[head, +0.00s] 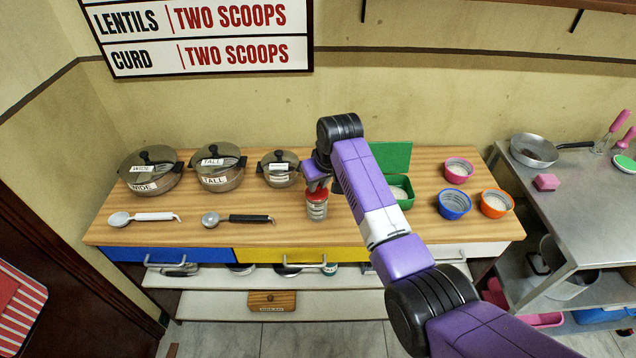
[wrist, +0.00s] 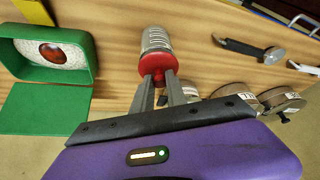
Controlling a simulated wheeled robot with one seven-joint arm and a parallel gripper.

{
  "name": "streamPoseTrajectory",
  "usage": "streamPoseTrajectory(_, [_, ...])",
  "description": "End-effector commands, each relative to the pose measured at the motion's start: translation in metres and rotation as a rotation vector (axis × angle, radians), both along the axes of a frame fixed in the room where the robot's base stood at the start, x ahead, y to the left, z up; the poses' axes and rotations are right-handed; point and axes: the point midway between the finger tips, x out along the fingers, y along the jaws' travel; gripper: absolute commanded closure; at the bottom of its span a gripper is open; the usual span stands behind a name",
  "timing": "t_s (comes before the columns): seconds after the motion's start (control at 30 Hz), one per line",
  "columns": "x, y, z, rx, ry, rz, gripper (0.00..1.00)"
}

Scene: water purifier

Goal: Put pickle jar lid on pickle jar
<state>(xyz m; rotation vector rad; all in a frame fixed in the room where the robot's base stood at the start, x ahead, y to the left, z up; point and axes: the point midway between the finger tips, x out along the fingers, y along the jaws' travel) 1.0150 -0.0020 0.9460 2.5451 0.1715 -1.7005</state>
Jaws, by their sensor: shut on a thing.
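The pickle jar (head: 317,211), a small ridged clear jar, stands upright on the wooden counter near its middle. The red pickle jar lid (head: 317,195) is at its top. In the wrist view, the lid (wrist: 158,66) lies between my fingertips and the jar's body (wrist: 157,39). My gripper (head: 317,184) reaches down from above and is shut on the lid; its two fingers (wrist: 160,84) show at the lid's edge. The lid looks in line with the jar mouth and touching it. Whether it is fully seated cannot be told.
Lidded pots (head: 217,178) stand at the back left, with two scoops (head: 238,219) in front. An open green box (head: 404,190) is close to the right, partly behind my arm. Pink, blue (head: 454,204) and orange bowls stand further right. Bare counter surrounds the jar's front.

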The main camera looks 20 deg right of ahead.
Motion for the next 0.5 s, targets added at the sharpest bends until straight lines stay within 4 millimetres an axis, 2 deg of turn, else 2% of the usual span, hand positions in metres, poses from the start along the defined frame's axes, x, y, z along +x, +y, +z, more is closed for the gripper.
streamPoseTrajectory(0.5, [0.0,0.0,0.015,0.0,0.0,0.0,1.0])
